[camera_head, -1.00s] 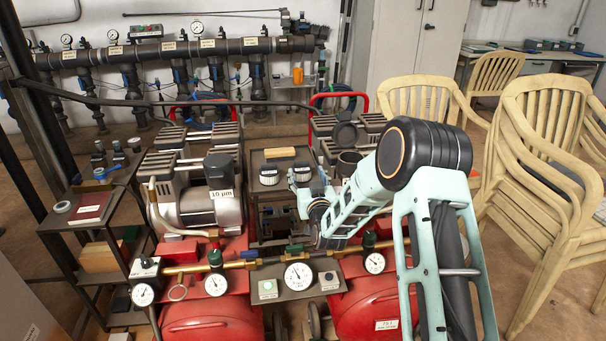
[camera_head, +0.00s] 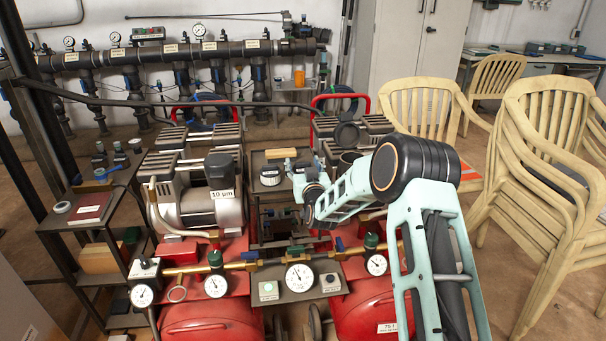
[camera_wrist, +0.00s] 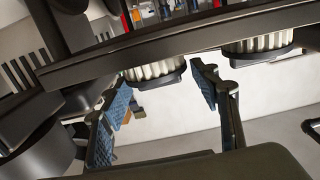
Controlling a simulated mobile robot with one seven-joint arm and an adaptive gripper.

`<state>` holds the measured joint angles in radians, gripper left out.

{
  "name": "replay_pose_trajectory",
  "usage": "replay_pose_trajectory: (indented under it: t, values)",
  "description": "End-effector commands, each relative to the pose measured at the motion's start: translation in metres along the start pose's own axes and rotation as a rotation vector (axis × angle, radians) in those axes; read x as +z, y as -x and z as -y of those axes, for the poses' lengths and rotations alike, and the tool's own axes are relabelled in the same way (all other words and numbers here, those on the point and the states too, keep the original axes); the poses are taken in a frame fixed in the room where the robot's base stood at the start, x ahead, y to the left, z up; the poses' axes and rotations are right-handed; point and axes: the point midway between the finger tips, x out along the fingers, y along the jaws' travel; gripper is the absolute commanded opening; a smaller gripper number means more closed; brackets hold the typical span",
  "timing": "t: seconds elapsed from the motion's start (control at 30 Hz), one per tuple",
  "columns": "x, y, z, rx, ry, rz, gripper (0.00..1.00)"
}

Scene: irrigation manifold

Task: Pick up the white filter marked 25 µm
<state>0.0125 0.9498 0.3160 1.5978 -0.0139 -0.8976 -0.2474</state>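Two white pleated filters with dark caps stand on a dark stand between the compressors. The left filter (camera_head: 270,175) is clear in the head view; my arm's end largely covers the other. The wrist view, which looks upside down, shows one filter (camera_wrist: 154,71) near the gap between my fingers and another filter (camera_wrist: 258,46) to the right. No 25 µm marking is readable on either. My gripper (camera_wrist: 157,84) is open, its blue pads apart, with nothing visibly held. I cannot tell whether a finger touches the nearer filter.
The dark stand's edge (camera_wrist: 185,40) crosses the wrist view beside the filters. A wooden block (camera_head: 281,153) lies behind them. The left compressor (camera_head: 208,208) has a 10 µm tag. Brass pipe with gauges (camera_head: 299,277) runs in front. Stacked chairs (camera_head: 540,170) stand right.

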Motion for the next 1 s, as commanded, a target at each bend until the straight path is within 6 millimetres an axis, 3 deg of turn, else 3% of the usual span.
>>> replay_pose_trajectory:
  t: [0.07, 0.4, 0.77, 1.0]
  values:
    - [0.000, 0.000, 0.000, 0.000, 0.000, 0.000, 0.48]
    - [0.000, 0.000, 0.000, 0.000, 0.000, -0.001, 0.11]
    - [-0.007, 0.000, 0.000, 0.000, 0.000, -0.002, 0.11]
    - [-0.039, 0.004, -0.002, 0.000, 0.002, -0.004, 0.11]
